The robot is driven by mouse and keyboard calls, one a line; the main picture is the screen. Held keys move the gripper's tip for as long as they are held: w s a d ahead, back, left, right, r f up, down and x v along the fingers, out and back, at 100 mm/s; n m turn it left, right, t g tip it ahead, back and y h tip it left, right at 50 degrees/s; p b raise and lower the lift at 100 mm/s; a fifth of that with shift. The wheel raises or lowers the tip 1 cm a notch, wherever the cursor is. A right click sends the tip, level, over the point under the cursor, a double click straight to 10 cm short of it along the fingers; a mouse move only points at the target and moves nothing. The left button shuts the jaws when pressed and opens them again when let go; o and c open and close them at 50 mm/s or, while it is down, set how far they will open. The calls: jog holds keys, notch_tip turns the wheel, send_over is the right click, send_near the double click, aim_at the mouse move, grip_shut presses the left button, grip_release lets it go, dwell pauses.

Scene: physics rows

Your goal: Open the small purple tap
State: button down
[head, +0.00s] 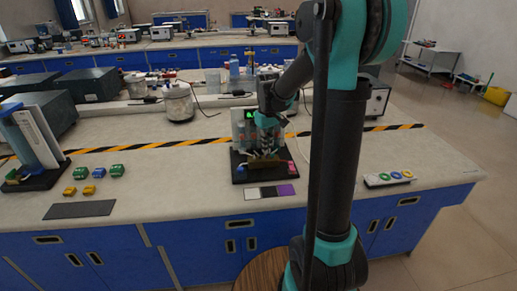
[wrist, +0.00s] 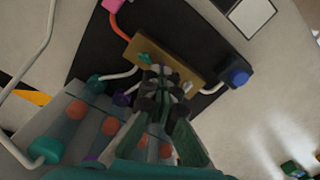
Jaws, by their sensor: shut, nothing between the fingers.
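A brass-coloured block (wrist: 197,72) lies on a black base plate (wrist: 85,50); the block also shows in the head view (head: 266,163). My gripper (wrist: 165,76) is shut and empty, with its fingertips over the middle of the block; I cannot tell whether they touch it. It also shows in the head view (head: 267,150). A small green handle (wrist: 145,58) is at the block, close to the fingertips. My fingers hide part of the block.
Grey upright columns with orange spots (wrist: 75,110) stand close by my gripper. A blue knob (wrist: 238,75) and a pink part (wrist: 113,5) flank the block, with pale tubes nearby. A black, grey and purple card (head: 270,192) lies in front. The bench to the right is mostly clear.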

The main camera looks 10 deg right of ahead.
jog(key=shift+n, duration=1.1)
jog(key=shift+n, duration=1.2)
jog(key=n, duration=0.3)
jog(key=shift+n, duration=0.8)
jog(key=shift+n, duration=1.1)
jog(key=n, duration=0.4)
jog(key=shift+n, duration=0.3)
jog(key=c, duration=2.3)
grip_release()
